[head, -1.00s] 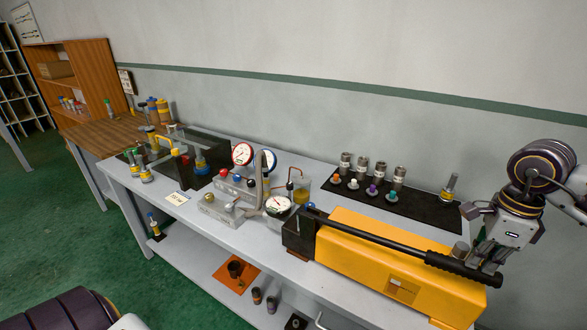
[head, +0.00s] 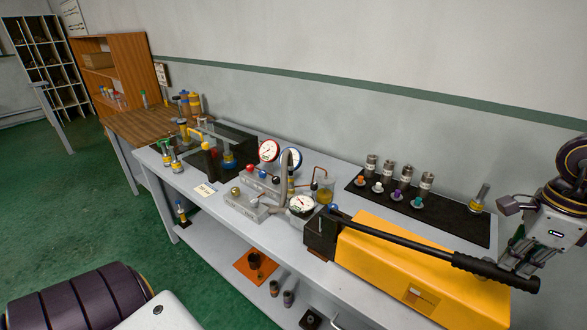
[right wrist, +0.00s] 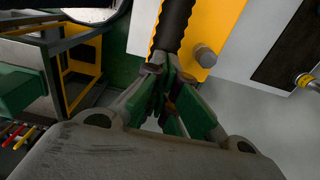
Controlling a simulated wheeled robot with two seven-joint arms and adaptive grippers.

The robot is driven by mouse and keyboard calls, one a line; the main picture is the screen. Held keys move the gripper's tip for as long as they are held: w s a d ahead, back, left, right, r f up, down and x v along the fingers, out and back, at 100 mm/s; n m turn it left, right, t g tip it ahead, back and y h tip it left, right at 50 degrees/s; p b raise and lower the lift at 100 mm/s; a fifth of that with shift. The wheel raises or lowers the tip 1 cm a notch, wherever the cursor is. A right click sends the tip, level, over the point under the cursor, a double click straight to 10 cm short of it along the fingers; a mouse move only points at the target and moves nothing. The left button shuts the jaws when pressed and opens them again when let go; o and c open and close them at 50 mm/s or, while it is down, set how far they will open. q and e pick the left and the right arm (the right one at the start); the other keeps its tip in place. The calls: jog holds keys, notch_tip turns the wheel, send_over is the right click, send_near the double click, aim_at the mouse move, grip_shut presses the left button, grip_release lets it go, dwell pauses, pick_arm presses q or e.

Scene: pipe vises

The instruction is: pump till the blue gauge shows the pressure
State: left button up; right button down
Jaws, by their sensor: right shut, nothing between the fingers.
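The yellow hand pump (head: 415,283) lies on the bench, with its long black handle (head: 410,243) low along its top. The blue-rimmed gauge (head: 291,157) stands behind a grey upright that partly covers it; its reading is too small to tell. My right gripper (head: 518,263) is at the handle's grip end, on its far side. In the right wrist view its fingers (right wrist: 170,82) are together at the black grip (right wrist: 172,28), with nothing clearly held between them. My left gripper is out of view.
A red-rimmed gauge (head: 268,151) stands left of the blue one, and a dark-rimmed gauge (head: 302,205) sits by the pump. Several fittings stand on a black mat (head: 450,215) behind the pump. A grey valve block (head: 245,205) and a label card (head: 204,190) lie left.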

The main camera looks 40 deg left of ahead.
aim_at(512, 276)
jog(key=r+p, duration=0.1)
jog(key=r, duration=0.1)
jog(key=a+r+p, duration=0.1)
jog(key=r, duration=0.1)
jog(key=r+p, duration=0.1)
jog(key=r, duration=0.1)
jog(key=shift+a+r, duration=0.35)
jog(key=shift+a, duration=0.05)
dwell(0.4)
jog(key=shift+d+f+b, duration=0.25)
jog(key=shift+f+b, duration=0.5)
jog(key=shift+f, duration=0.2)
jog(key=shift+d+f+b, duration=0.25)
jog(key=shift+f+b, duration=0.45)
jog(key=shift+f, duration=0.25)
jog(key=shift+d+f+b, duration=0.25)
jog(key=shift+f+b, duration=0.5)
jog(key=shift+f, duration=0.3)
jog(key=shift+d+f+b, duration=0.25)
jog(key=shift+f+b, duration=0.85)
jog(key=shift+f, duration=0.2)
jog(key=shift+d+f+b, duration=0.3)
jog(key=shift+f+b, duration=0.5)
jog(key=shift+f, duration=0.15)
jog(key=shift+s, duration=0.1)
